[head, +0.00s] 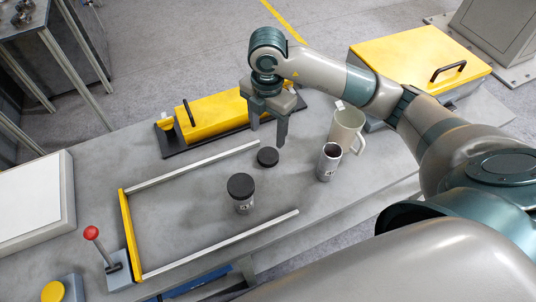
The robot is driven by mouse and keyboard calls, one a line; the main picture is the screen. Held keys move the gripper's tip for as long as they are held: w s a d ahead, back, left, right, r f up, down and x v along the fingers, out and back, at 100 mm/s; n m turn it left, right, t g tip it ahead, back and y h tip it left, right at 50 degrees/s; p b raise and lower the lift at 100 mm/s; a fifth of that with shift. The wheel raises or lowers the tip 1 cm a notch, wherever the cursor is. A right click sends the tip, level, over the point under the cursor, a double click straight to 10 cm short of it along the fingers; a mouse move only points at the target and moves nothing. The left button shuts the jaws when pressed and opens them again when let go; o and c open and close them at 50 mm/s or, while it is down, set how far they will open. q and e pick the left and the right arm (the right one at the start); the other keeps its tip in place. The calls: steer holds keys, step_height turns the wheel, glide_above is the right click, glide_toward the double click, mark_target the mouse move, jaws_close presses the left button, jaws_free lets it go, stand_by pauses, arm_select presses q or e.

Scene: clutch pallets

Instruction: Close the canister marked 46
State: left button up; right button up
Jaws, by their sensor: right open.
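A grey canister (328,163) stands upright and open at the top, right of my right gripper; its small label is too small to read. A loose black lid (268,157) lies flat on the table (200,190), left of the open canister. A second grey canister (243,207) stands nearer, with a black lid (241,185) on it; its label is also too small to read surely. My right gripper (267,135) points down, open and empty, just behind and above the loose lid. My left gripper is out of view.
A yellow-topped unit (215,116) with a black handle is behind my gripper. A yellow box (420,58) is at back right. Metal rails (220,244) and a yellow bar (131,235) frame the left area; a red-knobbed lever (92,233) stands there.

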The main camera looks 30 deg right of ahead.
steer(key=p, duration=0.1)
glide_above(268, 155)
steer(key=f, duration=0.6)
steer(key=shift+s+a, duration=0.15)
steer(key=shift+s, duration=0.1)
steer(key=shift+w+f+p, duration=0.1)
steer(key=shift+f+p, duration=0.4)
steer(key=shift+p, duration=0.2)
steer(key=f, duration=0.1)
steer(key=f+p, duration=0.1)
steer(key=f, duration=0.1)
steer(key=shift+w+d, duration=0.15)
steer(key=shift+d, duration=0.05)
steer(key=shift+f, duration=0.55)
steer(key=c, duration=0.8)
